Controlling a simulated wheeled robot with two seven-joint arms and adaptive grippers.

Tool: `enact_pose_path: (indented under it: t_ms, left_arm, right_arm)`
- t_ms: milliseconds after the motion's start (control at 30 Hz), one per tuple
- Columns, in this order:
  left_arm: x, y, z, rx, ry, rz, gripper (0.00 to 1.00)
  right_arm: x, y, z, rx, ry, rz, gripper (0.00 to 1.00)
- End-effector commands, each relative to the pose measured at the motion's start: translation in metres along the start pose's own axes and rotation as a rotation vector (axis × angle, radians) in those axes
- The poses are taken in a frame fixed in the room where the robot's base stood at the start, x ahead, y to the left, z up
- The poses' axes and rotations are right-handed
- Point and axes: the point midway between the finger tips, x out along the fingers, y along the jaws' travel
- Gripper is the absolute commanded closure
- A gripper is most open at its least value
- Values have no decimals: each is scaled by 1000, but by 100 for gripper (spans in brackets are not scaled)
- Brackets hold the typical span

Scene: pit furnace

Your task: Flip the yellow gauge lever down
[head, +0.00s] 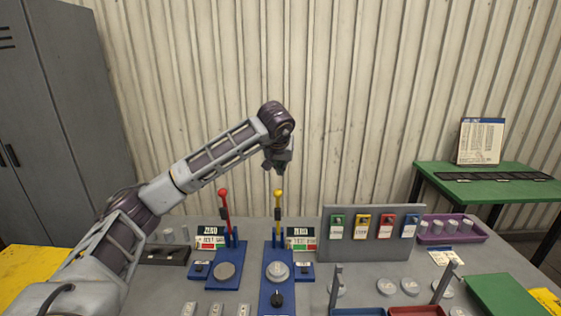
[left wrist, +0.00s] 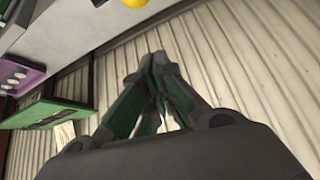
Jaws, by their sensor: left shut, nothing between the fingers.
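The yellow gauge lever (head: 278,212) stands upright at the back of its blue gauge base (head: 276,298), with its yellow knob at the top. The knob also shows at the top edge of the left wrist view (left wrist: 133,3). My left gripper (head: 279,171) is shut and empty, just above the yellow knob in the head view; I cannot tell if they touch. Its closed fingers also show in the left wrist view (left wrist: 155,60). A red lever (head: 226,212) stands upright, slightly tilted, on the blue base to the left. My right gripper is in neither view.
A grey rack (head: 372,253) with colored tags stands right of the gauges. A purple tray (head: 484,236) of light cylinders and a green side table (head: 520,185) are farther right. Small ZERO displays flank the levers. The space above the bench is open in front of the corrugated wall.

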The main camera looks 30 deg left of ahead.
Motion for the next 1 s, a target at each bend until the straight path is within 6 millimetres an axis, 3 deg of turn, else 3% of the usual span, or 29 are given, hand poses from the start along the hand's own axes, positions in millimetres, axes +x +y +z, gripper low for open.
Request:
enact_pose_path:
  t_ms: [400,1000]
  left_arm:
    - [41,0,1,0,-1,-1,100]
    - [27,-1,35,0,0,-1,100]
  right_arm:
    - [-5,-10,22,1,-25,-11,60]
    - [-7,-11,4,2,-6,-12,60]
